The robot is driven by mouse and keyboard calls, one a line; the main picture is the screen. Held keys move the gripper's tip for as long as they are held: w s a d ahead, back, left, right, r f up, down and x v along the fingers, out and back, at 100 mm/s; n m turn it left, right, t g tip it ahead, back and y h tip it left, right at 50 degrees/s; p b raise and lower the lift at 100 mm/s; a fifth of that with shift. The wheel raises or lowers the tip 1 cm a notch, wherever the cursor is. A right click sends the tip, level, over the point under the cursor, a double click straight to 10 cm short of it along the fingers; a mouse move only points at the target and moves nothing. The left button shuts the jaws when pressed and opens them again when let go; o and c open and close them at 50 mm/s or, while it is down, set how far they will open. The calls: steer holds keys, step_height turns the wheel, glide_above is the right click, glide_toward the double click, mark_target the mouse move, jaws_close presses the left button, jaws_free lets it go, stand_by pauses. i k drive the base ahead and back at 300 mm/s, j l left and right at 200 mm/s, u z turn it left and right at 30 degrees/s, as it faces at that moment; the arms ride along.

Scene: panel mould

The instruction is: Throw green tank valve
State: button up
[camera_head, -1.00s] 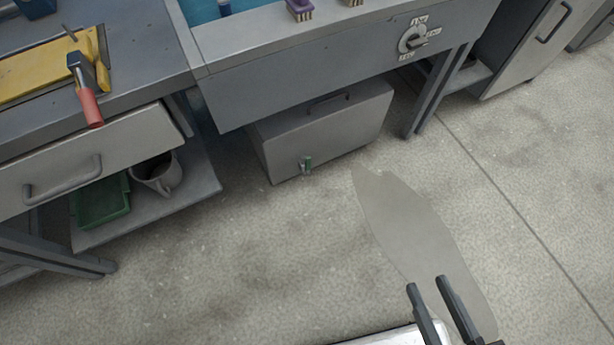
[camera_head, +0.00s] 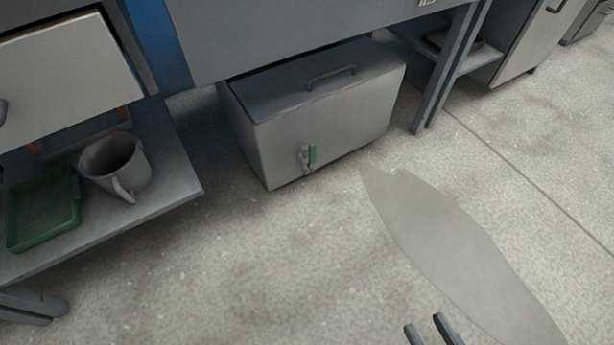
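The rest of my gripper is out of frame.
A lower shelf (camera_head: 150,200) at left holds a grey jug (camera_head: 115,165) and a green tray (camera_head: 42,212). A bench leg (camera_head: 440,85) stands right of the tank. A flat grey patch (camera_head: 450,250) lies on the floor. The floor before the tank is otherwise clear.

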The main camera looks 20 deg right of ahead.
mark_target(312, 147)
steer(key=i+j+z, duration=0.65)
steer(key=i, duration=0.2)
steer(key=l, duration=0.1)
